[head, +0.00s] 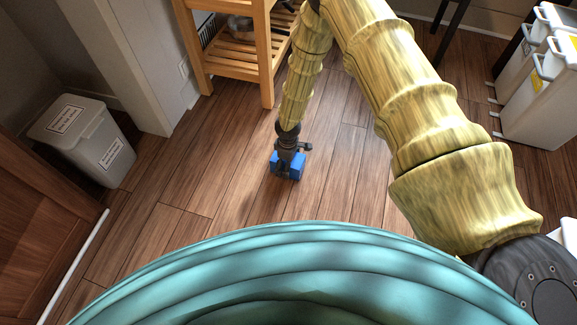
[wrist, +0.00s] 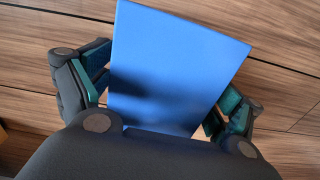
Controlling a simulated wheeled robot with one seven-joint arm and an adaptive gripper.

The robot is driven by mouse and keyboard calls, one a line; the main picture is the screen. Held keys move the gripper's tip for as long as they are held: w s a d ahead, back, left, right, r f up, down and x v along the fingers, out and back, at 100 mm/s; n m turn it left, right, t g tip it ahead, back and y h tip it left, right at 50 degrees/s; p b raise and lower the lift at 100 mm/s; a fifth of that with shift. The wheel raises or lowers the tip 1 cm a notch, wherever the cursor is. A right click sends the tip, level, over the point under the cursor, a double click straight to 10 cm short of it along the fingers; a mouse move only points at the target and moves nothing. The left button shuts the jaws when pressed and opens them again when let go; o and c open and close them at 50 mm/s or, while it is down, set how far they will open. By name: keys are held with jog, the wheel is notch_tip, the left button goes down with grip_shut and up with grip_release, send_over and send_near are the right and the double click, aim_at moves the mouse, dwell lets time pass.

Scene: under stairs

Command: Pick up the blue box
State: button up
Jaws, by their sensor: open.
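The blue box (head: 297,167) is on the wooden floor in the middle of the head view, partly hidden behind my gripper (head: 287,160). In the wrist view the blue box (wrist: 175,65) fills the centre and sits turned at an angle between the fingers. My gripper (wrist: 165,103) is open, with one finger on each side of the box. The left finger pad is very close to the box's left side. I cannot tell whether either finger touches it. The lower edge of the box is hidden behind the gripper body.
A wooden shelf unit (head: 266,60) stands behind the box. A grey lidded bin (head: 85,135) is at the left by the wall. White bins (head: 540,95) stand at the right. A white rod (head: 75,265) lies at lower left. The floor (head: 340,190) around the box is clear.

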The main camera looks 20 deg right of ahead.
jog(key=shift+f, duration=0.5)
jog(key=shift+c, duration=0.2)
jog(key=c, duration=1.2)
jog(key=shift+r, duration=0.15)
notch_tip(320, 180, up, 4)
jog(key=p, duration=0.2)
jog(key=shift+f+p, duration=0.25)
jog(key=shift+p, duration=0.1)
jog(key=s+a+p, duration=0.1)
jog(key=s, duration=0.4)
jog(key=s+a+r+p, duration=0.1)
jog(key=s+p, duration=0.1)
jog(key=s, duration=0.3)
jog(key=s+a+p, duration=0.1)
jog(key=s+p, duration=0.1)
jog(key=s, duration=0.3)
jog(key=shift+s+a+r, duration=0.15)
jog(key=shift+s+a, duration=0.15)
jog(key=shift+a, duration=0.05)
